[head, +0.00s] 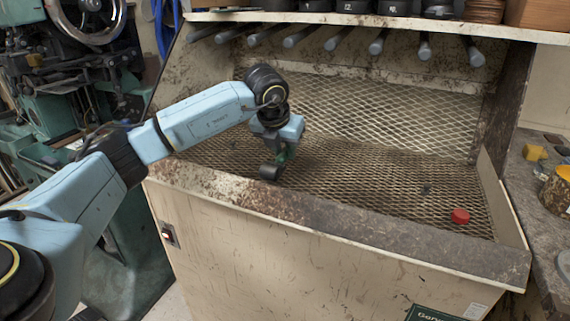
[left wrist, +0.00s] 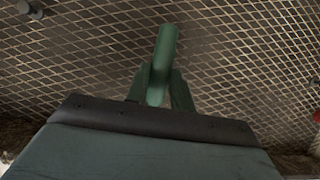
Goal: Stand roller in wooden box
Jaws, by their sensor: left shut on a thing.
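My left gripper (head: 279,152) is over the front left of the mesh bench, near its front lip. It is shut on a green piece that I take for the roller's handle; the roller (head: 269,173) shows a dark cylinder below the fingers in the head view. In the left wrist view the green piece (left wrist: 166,45) sticks out between the two fingers (left wrist: 160,82). I cannot tell whether the roller touches the mesh. A brown wooden box (head: 540,14) stands at the right end of the upper shelf, cut off by the frame's top. My right gripper is not in view.
The shelf (head: 400,20) carries dark containers and a round brown stack (head: 485,11). Several grey-ended tubes (head: 376,45) hang under it. A red cap (head: 460,216) lies on the mesh (head: 380,170) at right. The mesh's middle is mostly clear. A yellow-rimmed can (head: 557,190) stands far right.

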